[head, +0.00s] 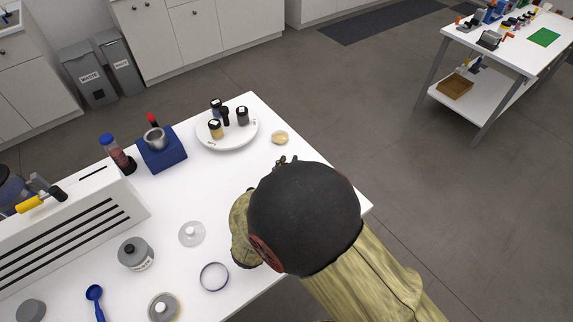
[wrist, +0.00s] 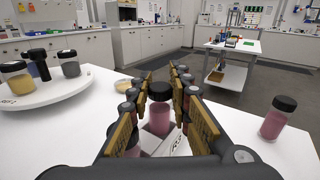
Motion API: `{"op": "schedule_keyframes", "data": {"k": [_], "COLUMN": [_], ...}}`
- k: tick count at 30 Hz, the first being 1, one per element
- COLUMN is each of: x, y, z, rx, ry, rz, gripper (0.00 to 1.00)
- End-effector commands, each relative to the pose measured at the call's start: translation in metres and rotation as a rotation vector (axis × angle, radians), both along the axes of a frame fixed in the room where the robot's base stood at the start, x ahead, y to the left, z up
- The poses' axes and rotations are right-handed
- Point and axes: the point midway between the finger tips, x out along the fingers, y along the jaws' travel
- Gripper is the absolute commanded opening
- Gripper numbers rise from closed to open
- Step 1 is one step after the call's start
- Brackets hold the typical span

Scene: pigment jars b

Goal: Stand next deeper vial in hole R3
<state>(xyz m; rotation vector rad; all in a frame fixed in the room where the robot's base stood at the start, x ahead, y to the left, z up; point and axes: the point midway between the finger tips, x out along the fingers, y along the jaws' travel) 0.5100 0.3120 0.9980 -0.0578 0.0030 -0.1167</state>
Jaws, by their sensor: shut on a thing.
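My gripper (wrist: 164,88) is shut on a vial (wrist: 159,118) with a black cap and pink contents, seen between the fingers in the wrist view. Another black-capped vial (wrist: 278,118) with deeper pink contents stands on the white table to the right, apart from the fingers. The round white holder (head: 226,143) carries several dark-capped vials, including a yellow one (head: 215,130), and also shows at left in the wrist view (wrist: 60,95). I cannot make out its hole labels.
A small dish (head: 280,137) with pale yellow contents sits right of the holder. A blue block (head: 162,155) with a metal cup stands left of it. A grey jar (head: 135,253), clear lid (head: 192,234) and ring (head: 214,277) lie nearer. The table's right edge is close to my arm.

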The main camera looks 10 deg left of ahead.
Motion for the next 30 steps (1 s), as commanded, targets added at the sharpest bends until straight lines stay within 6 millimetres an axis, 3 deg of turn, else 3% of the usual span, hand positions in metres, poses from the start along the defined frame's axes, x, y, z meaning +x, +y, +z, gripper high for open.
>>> {"op": "schedule_keyframes", "data": {"k": [10,11,12,22,30], "x": [0.0000,0.0000,-0.0001,-0.0003,-0.0009], "y": [0.0000,0.0000,-0.0001,-0.0003,0.0001], "z": [-0.0086,-0.0088,-0.0083,-0.0097,-0.0108], "rx": [0.000,0.000,0.000,-0.003,-0.003], "ry": [0.000,0.000,0.000,0.003,0.006], "rz": [0.000,0.000,0.000,0.001,0.003], "gripper": [0.00,0.20,0.22,0.41,0.41]}}
